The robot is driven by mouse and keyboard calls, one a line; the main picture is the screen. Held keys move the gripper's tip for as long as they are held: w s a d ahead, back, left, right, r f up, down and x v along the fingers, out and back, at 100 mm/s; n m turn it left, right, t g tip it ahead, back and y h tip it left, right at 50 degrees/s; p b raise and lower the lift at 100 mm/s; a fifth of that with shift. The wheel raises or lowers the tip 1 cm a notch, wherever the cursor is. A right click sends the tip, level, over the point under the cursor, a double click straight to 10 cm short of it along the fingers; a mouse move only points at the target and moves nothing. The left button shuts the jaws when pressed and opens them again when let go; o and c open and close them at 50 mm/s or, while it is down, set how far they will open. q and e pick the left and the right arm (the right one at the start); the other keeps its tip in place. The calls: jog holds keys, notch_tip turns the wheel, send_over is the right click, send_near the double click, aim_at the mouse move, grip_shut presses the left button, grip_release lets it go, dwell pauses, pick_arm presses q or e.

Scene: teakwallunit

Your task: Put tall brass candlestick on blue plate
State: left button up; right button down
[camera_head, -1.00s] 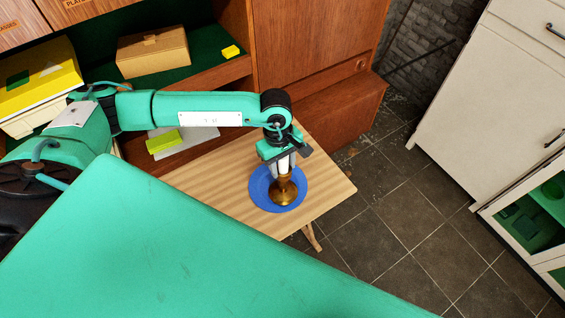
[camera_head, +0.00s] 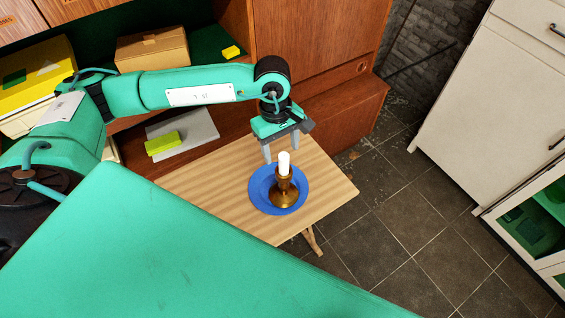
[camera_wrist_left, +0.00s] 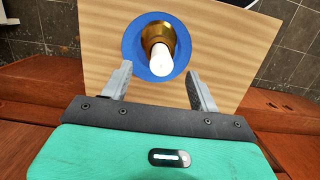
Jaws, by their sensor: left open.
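The tall brass candlestick (camera_head: 284,190) with a white candle stands upright on the blue plate (camera_head: 258,190), which lies on a light wooden table. In the left wrist view the candlestick (camera_wrist_left: 154,35) stands on the blue plate (camera_wrist_left: 130,47), seen from above. My left gripper (camera_head: 281,153) is open and empty, just above and behind the candle, and apart from it. In the left wrist view my left gripper's fingers (camera_wrist_left: 158,75) are spread wide, with the candle beyond their tips. My right gripper is not in view.
The striped table top (camera_head: 215,190) is bare left of the plate. A yellow-green block (camera_head: 163,143) lies on a grey slab (camera_head: 205,127) behind it. A wooden wall unit (camera_head: 310,60) stands close behind the arm. A white cabinet (camera_head: 475,110) is at the right.

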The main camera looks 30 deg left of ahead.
pick_arm(q)
jog(key=r, duration=0.3)
jog(key=r+b, duration=0.1)
jog(key=r, duration=0.1)
jog(key=shift+w+a, duration=0.2)
jog(key=shift+a, duration=0.1)
